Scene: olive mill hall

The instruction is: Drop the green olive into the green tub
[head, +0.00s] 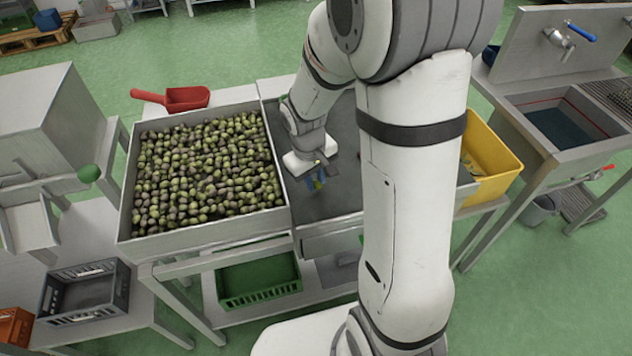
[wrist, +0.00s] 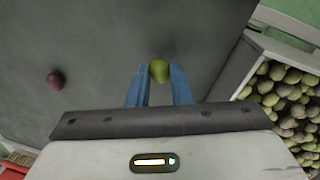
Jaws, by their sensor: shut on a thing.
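The green olive (wrist: 159,70) is between the blue fingertips of my gripper (wrist: 159,76) in the wrist view, and the fingers are shut on it. In the head view my gripper (head: 316,182) is over the dark grey sorting surface, right of the olive bin; the olive cannot be made out clearly there. No green tub can be made out for sure. A green crate (head: 258,282) stands on the shelf under the table. My arm hides part of the sorting surface and what lies to its right.
A dark purple olive (wrist: 56,80) lies on the grey surface (wrist: 100,35). A metal bin (head: 122,222) full of olives stands left of my gripper, with a red scoop (head: 187,99) behind it. A yellow crate (head: 497,178) and a sink (head: 570,122) are at right.

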